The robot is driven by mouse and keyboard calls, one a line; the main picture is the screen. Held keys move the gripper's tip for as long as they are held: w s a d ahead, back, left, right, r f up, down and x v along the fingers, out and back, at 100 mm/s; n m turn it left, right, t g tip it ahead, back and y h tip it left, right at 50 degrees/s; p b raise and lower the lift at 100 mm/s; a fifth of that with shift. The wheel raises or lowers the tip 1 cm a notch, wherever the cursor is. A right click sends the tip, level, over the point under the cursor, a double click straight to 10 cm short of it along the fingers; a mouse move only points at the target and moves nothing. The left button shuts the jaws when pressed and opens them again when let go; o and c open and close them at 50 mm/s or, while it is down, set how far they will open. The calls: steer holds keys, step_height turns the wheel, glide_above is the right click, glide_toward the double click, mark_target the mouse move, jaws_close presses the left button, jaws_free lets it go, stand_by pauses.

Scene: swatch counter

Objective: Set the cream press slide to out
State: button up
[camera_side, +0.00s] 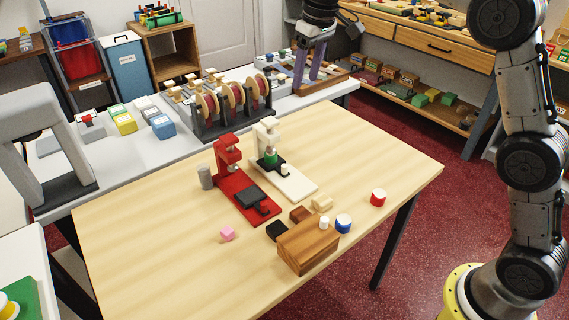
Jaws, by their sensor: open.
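The cream press (296,184) stands on the wooden table, with its column and head at the back and its flat cream base running toward the front right. Its dark slide (263,165) sits back under the press head, with a green piece (271,157) above it and a small pale knob (284,168) at its front. The front part of the cream base is bare. My gripper (306,83) is open and empty, its purple fingers pointing down. It appears high, up and right of the cream press in the picture, and apart from it.
A red press (234,194) stands beside it on the left, its dark slide (256,199) at the front. A spool rack (227,110) stands behind.

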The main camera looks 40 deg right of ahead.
steer(key=w+f+g, duration=0.1)
steer(key=w+f, duration=0.4)
steer(key=f, duration=0.2)
steer(key=g, duration=0.1)
glide_above(284, 166)
step_height(284, 166, down, 8)
step_height(284, 166, down, 14)
steer(key=shift+d, duration=0.15)
jaws_close()
stand_by(1.0)
